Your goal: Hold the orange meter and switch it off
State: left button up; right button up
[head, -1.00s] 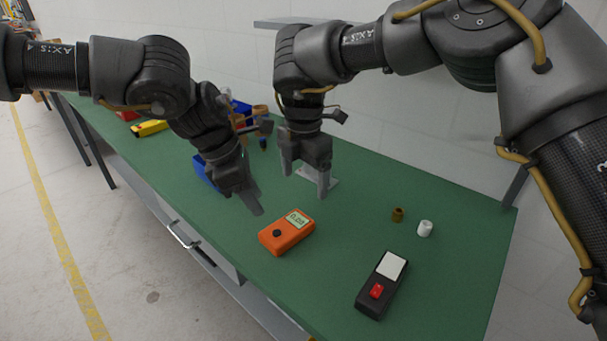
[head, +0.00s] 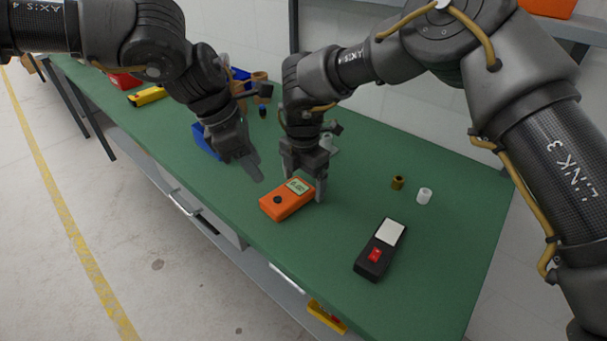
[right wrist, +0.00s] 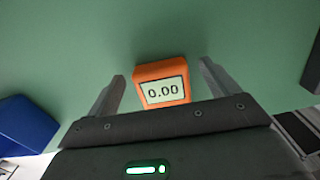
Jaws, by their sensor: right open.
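The orange meter (head: 290,206) lies flat on the green bench, with a black round knob (head: 277,199) and a lit display. In the right wrist view the meter (right wrist: 161,73) reads 0.00; its knob is hidden there. My right gripper (head: 304,183) is open, pointing down at the display end of the meter. In the right wrist view its fingers (right wrist: 162,75) stand on either side of the meter, with gaps on both sides. My left gripper (head: 252,170) hovers left of the meter, apart from it; I cannot tell how far its fingers are parted.
A black box with a red switch (head: 380,250) lies right of the meter. A brass cylinder (head: 398,183) and a white cylinder (head: 425,196) stand behind it. A blue bin (head: 203,140) is behind my left gripper. The bench (head: 310,240) is clear in front of the meter.

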jog(key=shift+c, duration=0.5)
pick_arm(q)
jog(key=shift+c, duration=0.5)
pick_arm(e)
jog(key=c, duration=1.1)
pick_arm(q)
grip_shut()
